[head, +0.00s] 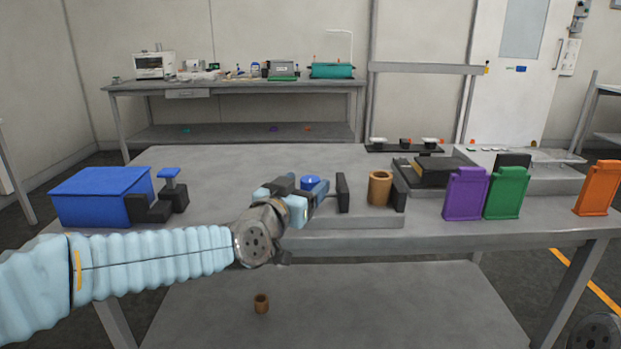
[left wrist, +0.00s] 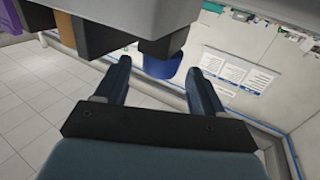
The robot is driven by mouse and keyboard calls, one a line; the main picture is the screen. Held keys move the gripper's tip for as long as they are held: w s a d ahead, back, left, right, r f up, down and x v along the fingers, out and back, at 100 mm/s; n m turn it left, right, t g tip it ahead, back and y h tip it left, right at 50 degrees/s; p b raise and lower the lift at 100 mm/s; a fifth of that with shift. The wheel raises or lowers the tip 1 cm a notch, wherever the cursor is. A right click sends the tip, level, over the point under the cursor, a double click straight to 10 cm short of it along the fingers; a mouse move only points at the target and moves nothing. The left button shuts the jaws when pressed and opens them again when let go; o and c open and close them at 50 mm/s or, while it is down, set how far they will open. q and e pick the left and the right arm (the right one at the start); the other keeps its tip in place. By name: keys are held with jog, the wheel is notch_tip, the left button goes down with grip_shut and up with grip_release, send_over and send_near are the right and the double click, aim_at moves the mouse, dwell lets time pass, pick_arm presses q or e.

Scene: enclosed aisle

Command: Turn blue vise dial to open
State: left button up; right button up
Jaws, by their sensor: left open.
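The vise stands at the front of the grey table, with a black jaw (head: 342,192) and another black jaw (head: 399,188) at its right. A brown cylinder (head: 380,188) stands between the jaws. The blue dial (head: 310,181) shows at the vise's left end, partly hidden by my left gripper (head: 314,192). In the left wrist view the round blue dial (left wrist: 163,70) lies between the fingertips of my left gripper (left wrist: 158,66). The fingers are apart, with a gap visible on both sides of the dial; whether either touches it I cannot tell. My right gripper is not in view.
A blue box (head: 100,196) and a black block with a blue top (head: 169,172) stand at the left. Purple (head: 465,194), green (head: 507,193) and orange (head: 597,188) panels stand at the right. A small brown cup (head: 261,303) is on the lower shelf.

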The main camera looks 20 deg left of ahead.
aim_at(311, 179)
pick_arm(q)
jog(key=shift+w+d, duration=0.15)
jog(key=shift+w, duration=0.6)
jog(key=shift+w+d, duration=0.1)
jog(key=shift+w, duration=0.65)
jog(key=shift+c, duration=0.5)
jog(key=c, duration=0.8)
jog(key=shift+d+r+n+y+p, duration=0.1)
jog(key=shift+r+n+y+p, duration=0.2)
jog(key=shift+p, duration=0.75)
jog(key=shift+c, duration=0.2)
jog(key=shift+f+y, duration=0.3)
jog(key=shift+y, duration=0.1)
jog(key=o, duration=0.9)
jog(key=shift+o, duration=0.2)
jog(key=shift+s, duration=0.1)
